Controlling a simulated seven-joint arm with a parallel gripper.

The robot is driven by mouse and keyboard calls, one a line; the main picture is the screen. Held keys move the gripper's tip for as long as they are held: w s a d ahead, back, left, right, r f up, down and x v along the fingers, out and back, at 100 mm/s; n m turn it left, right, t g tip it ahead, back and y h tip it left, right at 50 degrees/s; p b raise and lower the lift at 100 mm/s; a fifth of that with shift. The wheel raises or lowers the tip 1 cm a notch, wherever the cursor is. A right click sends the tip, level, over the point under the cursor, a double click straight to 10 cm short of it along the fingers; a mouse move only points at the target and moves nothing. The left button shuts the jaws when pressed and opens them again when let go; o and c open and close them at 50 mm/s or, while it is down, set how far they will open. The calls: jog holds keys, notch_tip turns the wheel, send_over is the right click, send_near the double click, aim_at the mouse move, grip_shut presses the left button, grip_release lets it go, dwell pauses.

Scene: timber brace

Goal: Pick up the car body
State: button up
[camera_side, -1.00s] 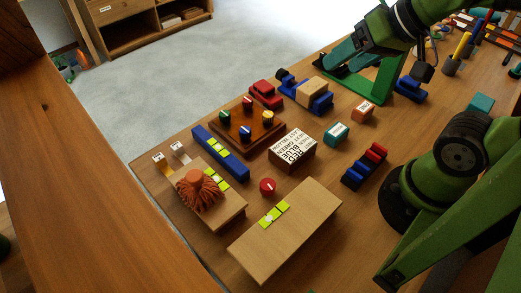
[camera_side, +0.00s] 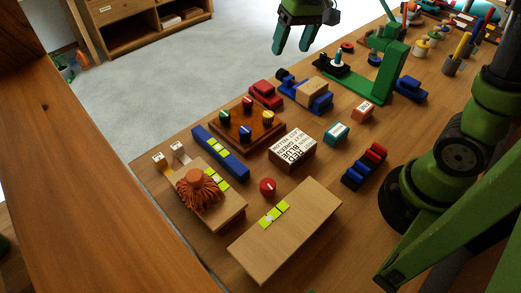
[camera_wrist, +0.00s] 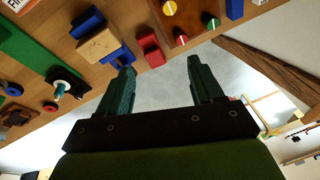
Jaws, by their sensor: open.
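A small red car-shaped piece (camera_side: 265,94), which looks like the car body, sits on the wooden table near its far edge. It also shows in the wrist view (camera_wrist: 151,47), just beyond and between my fingertips. A blue piece with a pale wooden block (camera_side: 313,93) stands right of it in the side view. My gripper (camera_side: 294,50) is open and empty. It hangs above and beyond the far edge, up and right of the red piece in the side view. In the wrist view my gripper (camera_wrist: 161,72) has its fingers wide apart, with nothing between them.
A wooden board with coloured knobs (camera_side: 246,127) lies close to the red piece. A green stand (camera_side: 390,78) rises to the right, near a black part with a pale peg (camera_side: 337,65). A lettered block (camera_side: 293,150) sits in front. Grey floor lies beyond the edge.

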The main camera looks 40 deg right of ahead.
aim_at(265, 86)
jog(key=w+d+f+n+g+h, duration=0.1)
jog(key=w+f, duration=0.1)
jog(key=w, duration=0.4)
jog(key=w+d+f+n+g, duration=0.1)
jog(key=w+f+g, duration=0.1)
jog(key=w, duration=0.3)
jog(key=f, duration=1.5)
jog(key=shift+d+f, duration=0.2)
jog(key=shift+f, duration=0.2)
jog(key=c, duration=0.8)
